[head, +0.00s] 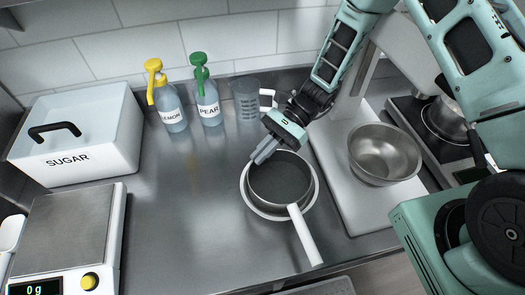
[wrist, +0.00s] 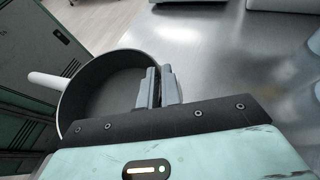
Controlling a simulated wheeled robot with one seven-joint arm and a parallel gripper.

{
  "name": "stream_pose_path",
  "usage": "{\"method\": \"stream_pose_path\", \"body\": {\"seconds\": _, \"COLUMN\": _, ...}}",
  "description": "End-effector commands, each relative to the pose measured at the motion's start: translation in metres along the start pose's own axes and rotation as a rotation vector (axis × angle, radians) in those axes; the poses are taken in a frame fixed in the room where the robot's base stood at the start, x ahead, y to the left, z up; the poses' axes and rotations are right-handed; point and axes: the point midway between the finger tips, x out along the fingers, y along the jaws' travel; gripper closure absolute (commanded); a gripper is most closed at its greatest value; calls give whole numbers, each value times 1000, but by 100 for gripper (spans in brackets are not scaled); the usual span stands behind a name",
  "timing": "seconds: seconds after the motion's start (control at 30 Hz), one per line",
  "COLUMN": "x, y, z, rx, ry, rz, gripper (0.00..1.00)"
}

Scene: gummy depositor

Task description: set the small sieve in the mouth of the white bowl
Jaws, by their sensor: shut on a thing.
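The small sieve (head: 279,184) is round with a dark grey inside and a pale rim. Its white handle (head: 304,236) points toward the front right. It sits over the white bowl (head: 258,211), whose pale rim shows as a ring around it. I cannot tell if the sieve rests on the bowl or hangs just above it. My gripper (head: 263,152) is shut on the far left edge of the sieve. In the wrist view the fingers (wrist: 163,88) clasp the rim of the sieve (wrist: 112,82); the bowl cannot be made out there.
A steel mixing bowl (head: 384,154) stands on a white base at right. A grey jug (head: 246,103), a PEAR bottle (head: 209,104), a LEMON bottle (head: 170,112) and a SUGAR box (head: 78,140) stand behind and left. A scale (head: 66,235) is front left. The steel counter between is clear.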

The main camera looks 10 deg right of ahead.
Motion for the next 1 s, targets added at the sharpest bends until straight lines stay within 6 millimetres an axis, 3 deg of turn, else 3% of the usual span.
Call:
{"method": "stream_pose_path", "body": {"seconds": 0.1, "x": 0, "y": 0, "z": 0, "rx": 1, "ry": 0, "rz": 0, "gripper": 100}}
{"method": "stream_pose_path", "body": {"seconds": 0.13, "x": 0, "y": 0, "z": 0, "rx": 1, "ry": 0, "rz": 0, "gripper": 86}}
{"method": "stream_pose_path", "body": {"seconds": 0.2, "x": 0, "y": 0, "z": 0, "rx": 1, "ry": 0, "rz": 0, "gripper": 69}}
{"method": "stream_pose_path", "body": {"seconds": 0.63, "x": -4, "y": 0, "z": 7, "rx": -2, "ry": 2, "rz": -2, "gripper": 69}}
{"method": "stream_pose_path", "body": {"seconds": 1.0, "x": -27, "y": 1, "z": 61, "rx": -4, "ry": 3, "rz": -3, "gripper": 69}}
